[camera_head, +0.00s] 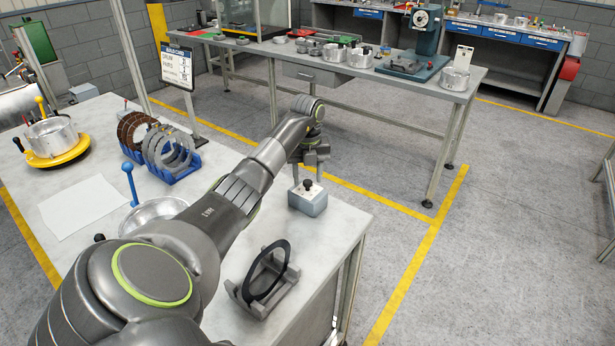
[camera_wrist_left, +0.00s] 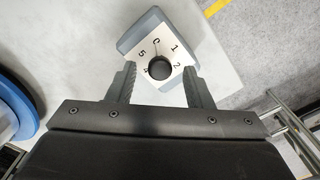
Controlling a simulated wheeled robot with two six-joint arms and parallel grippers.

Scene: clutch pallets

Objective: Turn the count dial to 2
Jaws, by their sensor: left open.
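The count dial (camera_head: 309,202) is a small grey box with a dark knob (camera_head: 307,184) on top, near the right edge of the bench. In the left wrist view its light face (camera_wrist_left: 172,50) carries numbers around the black knob (camera_wrist_left: 160,68); 1, 2 and 5 are readable. The knob's pointer is too small to read surely. My left gripper (camera_head: 310,163) is open and points down above the dial. In the wrist view its two fingers (camera_wrist_left: 159,82) lie on either side of the knob, apart from it. My right gripper is not in view.
A black ring on a grey stand (camera_head: 264,280) is on the bench's near right. A blue rack of rings (camera_head: 172,155), a yellow-based fixture (camera_head: 57,147) and a silver bowl (camera_head: 152,213) stand left. A build card sign (camera_head: 178,66) stands behind. A long bench (camera_head: 400,80) runs behind the aisle.

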